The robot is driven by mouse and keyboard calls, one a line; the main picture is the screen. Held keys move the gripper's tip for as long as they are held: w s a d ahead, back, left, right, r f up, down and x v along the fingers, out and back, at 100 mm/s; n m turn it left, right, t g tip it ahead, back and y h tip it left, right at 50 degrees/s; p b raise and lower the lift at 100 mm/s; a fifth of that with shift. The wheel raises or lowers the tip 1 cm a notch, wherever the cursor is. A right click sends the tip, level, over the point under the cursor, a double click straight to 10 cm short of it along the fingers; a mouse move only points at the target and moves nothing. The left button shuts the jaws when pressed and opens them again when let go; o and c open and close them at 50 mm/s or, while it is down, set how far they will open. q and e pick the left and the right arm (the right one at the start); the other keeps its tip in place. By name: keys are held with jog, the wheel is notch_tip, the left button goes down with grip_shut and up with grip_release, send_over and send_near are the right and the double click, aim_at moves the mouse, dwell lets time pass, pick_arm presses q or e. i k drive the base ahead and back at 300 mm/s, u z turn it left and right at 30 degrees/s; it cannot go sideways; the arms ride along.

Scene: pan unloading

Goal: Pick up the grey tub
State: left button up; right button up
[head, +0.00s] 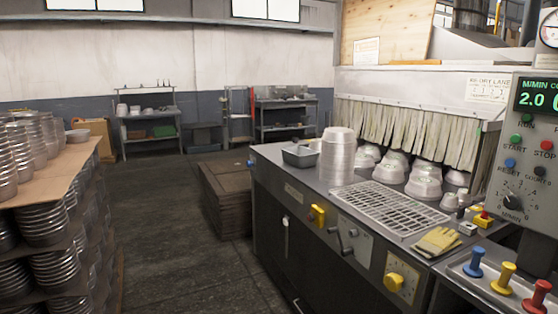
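The grey tub (299,156) is a small, dark grey, shallow rectangular container. It sits on the far left corner of the metal machine counter (335,196), just left of a tall stack of metal pans (338,157). The stack stands close beside its right side; whether they touch cannot be told. The inside of the tub looks dark, and its contents cannot be made out. Neither of my grippers shows in the head view.
Upturned pans (390,170) stand before the strip curtain (410,128). A grate (390,208), yellow gloves (437,241) and coloured knobs (503,277) lie nearer.

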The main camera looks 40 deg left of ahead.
aim_at(299, 157)
jog(key=u, duration=2.15)
jog(key=i, duration=6.4)
jog(key=z, duration=2.95)
